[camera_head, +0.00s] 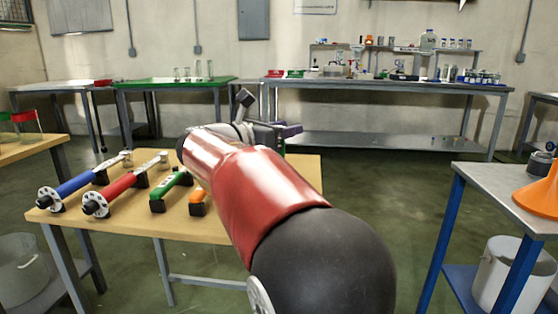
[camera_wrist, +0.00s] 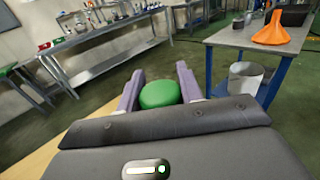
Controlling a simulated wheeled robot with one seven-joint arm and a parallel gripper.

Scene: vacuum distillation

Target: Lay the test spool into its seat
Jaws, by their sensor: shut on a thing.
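My gripper (camera_wrist: 160,90) has purple fingers, shut on a green round thing (camera_wrist: 159,95) that shows between them in the wrist view. Only its rounded green face shows, so I cannot tell whether it is the test spool. In the head view my gripper (camera_head: 284,130) is up above the far side of the wooden table, partly hidden by my arm. A blue spool (camera_head: 76,184) and a red spool (camera_head: 120,187) with grey flanged ends lie on dark supports on that table. Which seat belongs to the test spool I cannot tell.
A green piece (camera_head: 171,187) and an orange piece (camera_head: 198,197) lie on the wooden table (camera_head: 130,225), the orange one partly behind my arm. A blue-legged bench (camera_head: 490,180) with an orange funnel (camera_head: 541,192) stands at right. Open floor lies between.

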